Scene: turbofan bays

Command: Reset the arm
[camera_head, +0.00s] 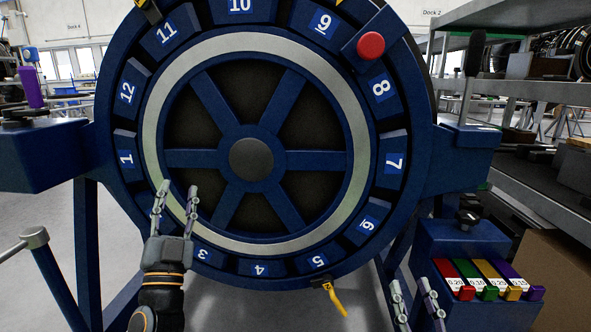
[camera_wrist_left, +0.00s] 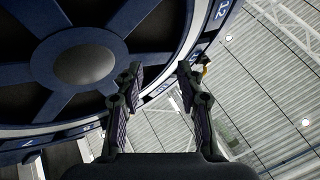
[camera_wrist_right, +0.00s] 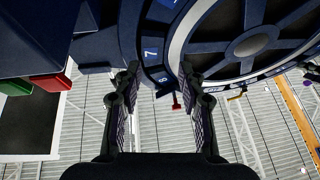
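My left gripper (camera_head: 176,203) is raised in front of the lower left of the blue numbered wheel (camera_head: 252,263). Its fingers are apart with nothing between them; in the left wrist view the open fingertips (camera_wrist_left: 159,75) point past the wheel's rim. My right gripper (camera_head: 415,290) is low at the right, left of the block of coloured gauges, with only its fingers in view. In the right wrist view its fingertips (camera_wrist_right: 160,75) are apart and empty. The right arm behind them is out of the head view.
A red knob (camera_head: 371,46) sits at the wheel's upper right. Coloured gauges (camera_head: 489,280) lie on a blue bracket at the lower right. A purple handle (camera_head: 31,88) stands on the left bracket (camera_head: 45,158). A yellow tag (camera_head: 337,300) hangs below the wheel. Grey shelves (camera_head: 520,85) stand at right.

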